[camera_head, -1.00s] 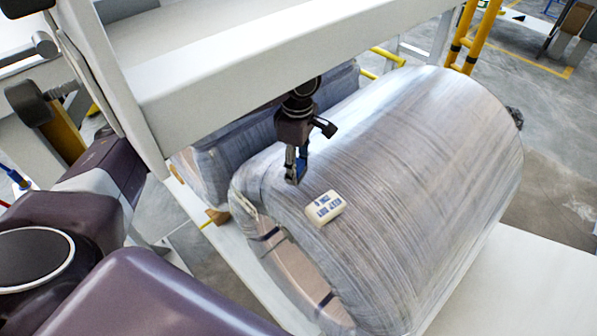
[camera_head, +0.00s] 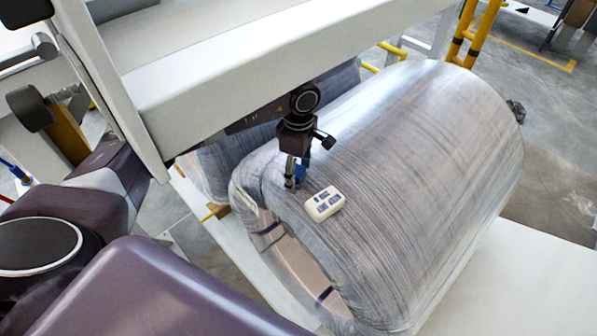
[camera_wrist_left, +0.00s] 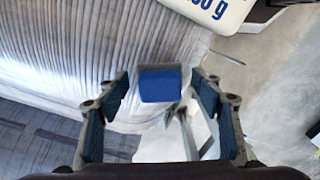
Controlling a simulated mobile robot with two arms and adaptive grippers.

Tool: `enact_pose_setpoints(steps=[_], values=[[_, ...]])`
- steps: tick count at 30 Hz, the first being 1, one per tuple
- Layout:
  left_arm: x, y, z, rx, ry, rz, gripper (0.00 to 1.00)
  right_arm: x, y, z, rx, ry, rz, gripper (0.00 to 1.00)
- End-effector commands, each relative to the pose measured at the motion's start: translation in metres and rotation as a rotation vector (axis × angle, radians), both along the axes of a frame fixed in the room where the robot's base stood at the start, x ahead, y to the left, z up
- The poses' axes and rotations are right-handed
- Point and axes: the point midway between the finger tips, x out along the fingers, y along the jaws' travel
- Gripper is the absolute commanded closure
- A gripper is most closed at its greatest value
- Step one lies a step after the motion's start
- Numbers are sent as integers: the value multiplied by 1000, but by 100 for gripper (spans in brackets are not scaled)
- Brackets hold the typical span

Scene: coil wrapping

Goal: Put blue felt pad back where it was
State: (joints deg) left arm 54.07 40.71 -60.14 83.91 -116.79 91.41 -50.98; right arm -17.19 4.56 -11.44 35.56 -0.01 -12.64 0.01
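The blue felt pad (camera_wrist_left: 160,84) is a small bright blue block. In the left wrist view it sits between my left gripper's fingertips (camera_wrist_left: 160,95), with a visible gap on each side. In the head view the left gripper (camera_head: 296,182) points down at the near end of the wrapped coil (camera_head: 420,160), and the blue pad (camera_head: 300,174) shows beside its fingers. The gripper is open. I cannot tell whether the pad rests on the wrap. My right gripper is not in view.
A white block with blue print (camera_head: 324,204) lies on the coil just right of the gripper; its edge also shows in the left wrist view (camera_wrist_left: 215,10). A white beam (camera_head: 270,65) crosses above. Another wrapped coil (camera_head: 205,170) stands behind on the left.

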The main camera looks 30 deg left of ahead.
Motion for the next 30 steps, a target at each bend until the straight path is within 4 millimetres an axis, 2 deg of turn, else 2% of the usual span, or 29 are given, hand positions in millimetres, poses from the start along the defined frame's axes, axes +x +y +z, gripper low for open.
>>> enact_pose_setpoints(steps=[9,10,21,25,30], values=[[0,0,6,0,-1,0,40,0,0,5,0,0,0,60],[1,0,8,-1,-4,0,40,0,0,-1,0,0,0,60],[1,0,67,-1,-3,1,40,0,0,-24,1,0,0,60],[0,0,76,0,-1,1,40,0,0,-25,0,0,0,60],[0,0,78,0,0,1,40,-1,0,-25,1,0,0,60]])
